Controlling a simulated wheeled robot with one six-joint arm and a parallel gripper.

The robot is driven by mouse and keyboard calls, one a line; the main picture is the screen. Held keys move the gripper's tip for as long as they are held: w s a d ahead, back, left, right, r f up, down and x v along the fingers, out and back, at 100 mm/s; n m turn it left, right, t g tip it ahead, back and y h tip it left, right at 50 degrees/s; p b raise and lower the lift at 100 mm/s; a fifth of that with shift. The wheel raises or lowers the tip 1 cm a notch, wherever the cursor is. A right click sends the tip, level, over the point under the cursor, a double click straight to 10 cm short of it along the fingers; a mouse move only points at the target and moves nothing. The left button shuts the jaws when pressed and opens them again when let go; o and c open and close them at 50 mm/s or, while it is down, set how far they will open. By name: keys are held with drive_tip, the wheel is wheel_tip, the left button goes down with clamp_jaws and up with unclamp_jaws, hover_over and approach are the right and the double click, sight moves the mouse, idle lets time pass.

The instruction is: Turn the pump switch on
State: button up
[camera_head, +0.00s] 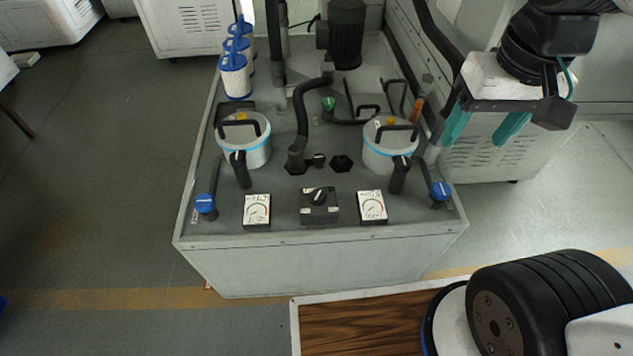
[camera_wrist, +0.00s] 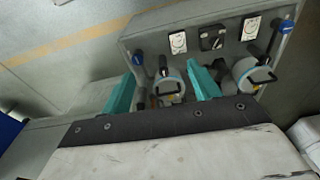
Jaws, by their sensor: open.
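The pump switch (camera_head: 318,197) is a black rotary knob on a dark square box, near the front edge of the grey pump unit's top (camera_head: 290,232). It sits between two white dial gauges. It also shows in the wrist view (camera_wrist: 212,38), near the top. My gripper (camera_head: 487,128) is at the upper right in the head view, above and beside the unit's right side, well apart from the switch. Its two teal fingers are spread with nothing between them. In the wrist view the fingers (camera_wrist: 160,90) point toward the unit.
Two lidded canisters (camera_head: 258,153) (camera_head: 378,158) with black handles stand behind the gauges (camera_head: 257,210) (camera_head: 372,207). Blue-knobbed valves (camera_head: 205,203) (camera_head: 441,190) stand at the front corners. A motor (camera_head: 346,35), pipes and blue-white filters (camera_head: 235,75) are farther back. Space above the front edge is clear.

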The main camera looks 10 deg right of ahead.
drive_tip(key=w+a+f+m, duration=0.1)
drive_tip(key=w+a+f, duration=0.45)
drive_tip(key=w, duration=0.35)
drive_tip(key=m+g, duration=0.1)
drive_tip(key=m, duration=0.2)
approach(318, 195)
drive_tip(key=shift+w+d+f, duration=0.15)
wheel_tip(318, 195, down, 8)
drive_tip(key=shift+f, duration=0.2)
drive_tip(key=c, duration=1)
